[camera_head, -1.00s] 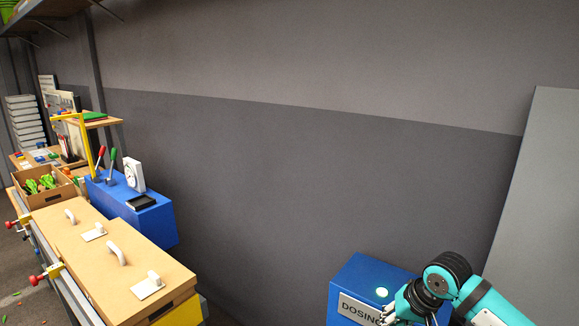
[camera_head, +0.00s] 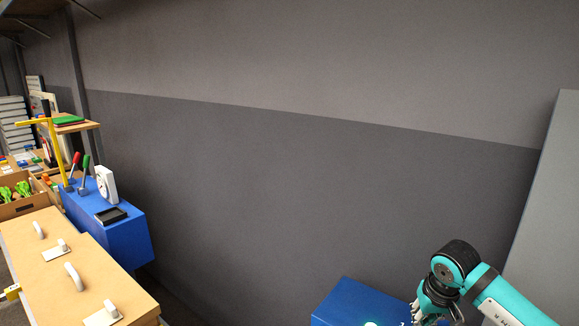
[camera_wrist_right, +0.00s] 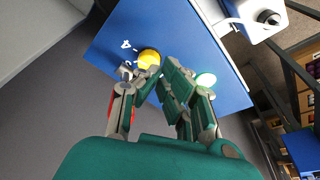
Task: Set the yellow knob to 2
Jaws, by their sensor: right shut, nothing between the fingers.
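The yellow knob (camera_wrist_right: 148,58) sits on the blue dosing box (camera_wrist_right: 165,30) in the right wrist view, with white marks beside it. One mark looks like a 4; the others are partly hidden or too small to read. The knob's setting cannot be told. My right gripper (camera_wrist_right: 157,73) is shut and empty, its fingertips right at the knob; whether they touch it is unclear. In the head view my right gripper (camera_head: 428,310) is over the right part of the blue box (camera_head: 345,300), and the knob is not visible there. My left gripper is not in view.
A glowing pale green button (camera_wrist_right: 205,79) is on the same box, close to the right finger. A white device (camera_wrist_right: 255,15) stands at the box's far side.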

